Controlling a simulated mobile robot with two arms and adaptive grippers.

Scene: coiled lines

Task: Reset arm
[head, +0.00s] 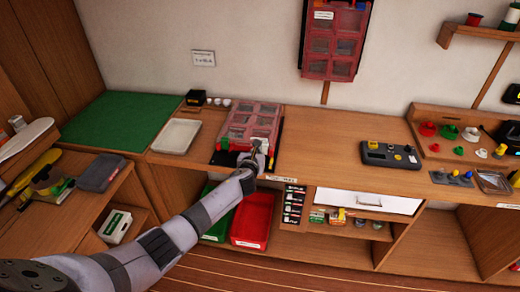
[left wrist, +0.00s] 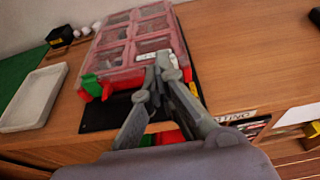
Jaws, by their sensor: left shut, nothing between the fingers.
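My left arm reaches in from the lower left in the head view. My left gripper (head: 258,150) is at the front edge of the workbench, by the near side of a red compartment box (head: 250,118). In the left wrist view my left gripper (left wrist: 163,70) is shut and empty, its fingertips in front of the box (left wrist: 128,45). The box has clear lids and a green latch and a red latch on its near side. It lies on a black mat (left wrist: 98,117). I cannot tell whether the fingertips touch the box. My right gripper does not show.
A pale tray (head: 176,136) and a green mat (head: 122,120) lie left of the box. A second red compartment box (head: 333,40) hangs on the wall. A grey and yellow device (head: 391,154) sits to the right. Bare bench lies between. Green and red bins (head: 250,228) stand below.

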